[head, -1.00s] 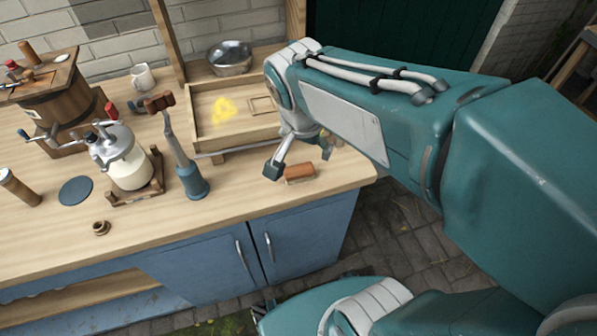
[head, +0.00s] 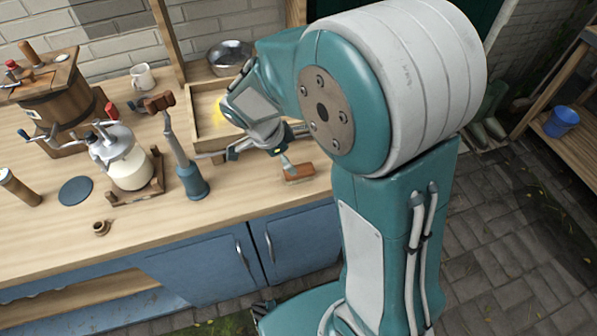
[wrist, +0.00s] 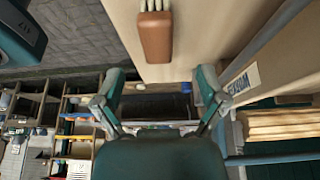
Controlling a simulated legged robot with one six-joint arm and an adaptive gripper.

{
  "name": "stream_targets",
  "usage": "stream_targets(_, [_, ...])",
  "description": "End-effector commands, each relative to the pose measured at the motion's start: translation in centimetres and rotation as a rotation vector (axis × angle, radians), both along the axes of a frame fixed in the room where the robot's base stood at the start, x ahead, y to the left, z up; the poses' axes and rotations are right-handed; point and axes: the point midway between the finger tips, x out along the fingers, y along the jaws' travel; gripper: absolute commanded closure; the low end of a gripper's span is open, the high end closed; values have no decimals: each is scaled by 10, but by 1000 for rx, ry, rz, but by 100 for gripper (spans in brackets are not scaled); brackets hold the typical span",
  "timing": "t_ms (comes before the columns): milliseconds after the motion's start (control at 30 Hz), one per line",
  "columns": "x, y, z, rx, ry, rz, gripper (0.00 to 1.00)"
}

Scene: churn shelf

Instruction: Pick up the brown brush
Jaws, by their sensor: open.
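The brown brush (head: 299,174) lies on the wooden worktop near its front edge, in front of the shallow tray. In the wrist view the brush (wrist: 155,36) shows at the top centre, with pale bristles at its upper end. My gripper (head: 260,160) is above the worktop, just left of the brush in the head view, with one fingertip overlapping the brush's left end in the picture. In the wrist view my gripper (wrist: 161,82) is open, its fingers wide apart with nothing between them. The brush is beyond the fingertips; I cannot tell whether they touch it.
A wooden tray (head: 207,134) with a yellow patch and a metal bowl (head: 230,57) are behind my gripper. A blue-based upright tool (head: 192,182), a glass churn (head: 129,170) and a dark disc (head: 75,190) stand to the left. Blue cabinets (head: 300,242) are below.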

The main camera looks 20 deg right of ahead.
Motion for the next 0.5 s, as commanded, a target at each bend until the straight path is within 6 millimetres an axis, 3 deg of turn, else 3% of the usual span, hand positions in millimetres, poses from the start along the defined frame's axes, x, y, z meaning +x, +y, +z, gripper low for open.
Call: stream_targets(500, [-4,-23,-56,1,2,0,9])
